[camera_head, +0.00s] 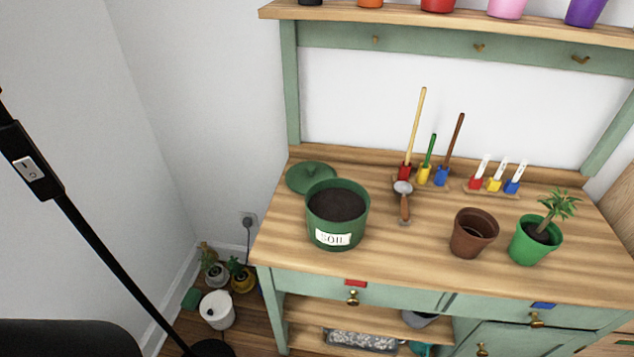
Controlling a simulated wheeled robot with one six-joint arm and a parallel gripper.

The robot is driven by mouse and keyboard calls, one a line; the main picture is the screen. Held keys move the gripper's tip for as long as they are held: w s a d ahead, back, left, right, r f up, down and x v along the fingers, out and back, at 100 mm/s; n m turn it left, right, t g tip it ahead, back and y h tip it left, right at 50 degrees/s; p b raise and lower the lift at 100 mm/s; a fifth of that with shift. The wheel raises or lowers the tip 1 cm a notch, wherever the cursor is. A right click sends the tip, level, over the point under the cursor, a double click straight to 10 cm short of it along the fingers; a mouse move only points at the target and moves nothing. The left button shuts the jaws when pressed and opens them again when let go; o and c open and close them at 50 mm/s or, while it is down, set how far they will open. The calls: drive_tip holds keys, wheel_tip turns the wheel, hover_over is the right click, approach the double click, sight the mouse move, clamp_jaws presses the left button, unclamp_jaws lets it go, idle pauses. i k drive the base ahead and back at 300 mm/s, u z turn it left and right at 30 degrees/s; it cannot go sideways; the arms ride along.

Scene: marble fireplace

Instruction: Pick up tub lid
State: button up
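The tub lid (308,177) is a round green disc with a small knob on top. It lies at the back left of the wooden bench top, behind and left of the green soil tub (322,235). The tub's rim hides part of the lid's front right edge. The tub is open, holds dark soil and has a white "SOIL" label. My gripper is not in view.
Long-handled tools in coloured holders (424,174), a trowel (404,205), an empty brown pot (473,235) and a potted plant (537,240) stand to the right. A shelf (450,20) with coloured pots overhangs the back. A black pole (100,243) rises at left.

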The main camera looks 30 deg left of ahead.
sight(301, 176)
drive_tip(key=u, duration=0.35)
drive_tip(key=k, duration=0.15)
drive_tip(key=u, duration=0.85)
drive_tip(key=i, duration=0.5)
